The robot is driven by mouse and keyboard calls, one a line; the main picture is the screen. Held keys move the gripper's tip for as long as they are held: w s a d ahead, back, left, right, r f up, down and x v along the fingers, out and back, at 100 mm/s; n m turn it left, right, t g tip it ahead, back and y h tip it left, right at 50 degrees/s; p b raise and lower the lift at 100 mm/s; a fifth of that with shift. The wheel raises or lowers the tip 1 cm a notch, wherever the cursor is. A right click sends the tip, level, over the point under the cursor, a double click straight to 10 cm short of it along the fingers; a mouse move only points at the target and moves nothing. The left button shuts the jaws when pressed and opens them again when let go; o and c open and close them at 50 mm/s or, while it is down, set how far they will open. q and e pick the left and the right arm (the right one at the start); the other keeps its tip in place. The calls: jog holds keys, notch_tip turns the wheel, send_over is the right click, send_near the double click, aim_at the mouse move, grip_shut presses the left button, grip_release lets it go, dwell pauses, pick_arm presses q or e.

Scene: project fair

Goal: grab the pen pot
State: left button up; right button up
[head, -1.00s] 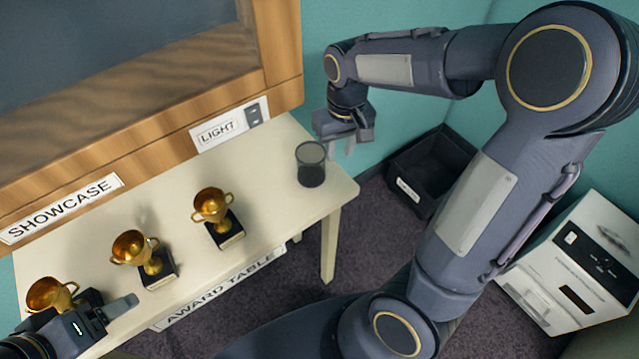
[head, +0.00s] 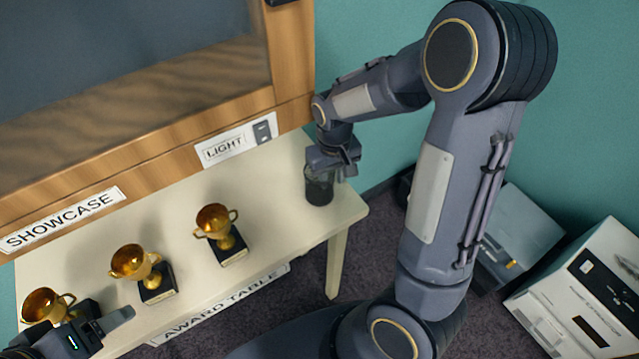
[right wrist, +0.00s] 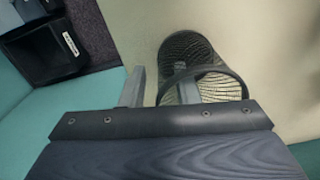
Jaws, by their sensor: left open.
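The pen pot (head: 319,191) is a dark mesh cup standing upright near the right end of the white award table (head: 285,222). My right gripper (head: 335,172) is over it, hiding most of its top in the head view. In the right wrist view the pot (right wrist: 214,62) shows its round rim and looks empty. One finger of my right gripper (right wrist: 160,90) is outside the rim on the left. The other overlaps the pot's opening, with a gap between them; contact cannot be told. My left gripper (head: 112,322) is open at the bottom left, by the leftmost trophy.
Gold trophies on black bases stand along the table: left (head: 47,306), middle (head: 133,263) and right (head: 217,222). The wooden showcase (head: 292,95) rises behind. A white box-shaped machine (head: 585,290) stands on the floor at right. A black bin (right wrist: 45,50) shows in the right wrist view.

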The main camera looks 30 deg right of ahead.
grip_shut()
jog(key=shift+r, duration=0.1)
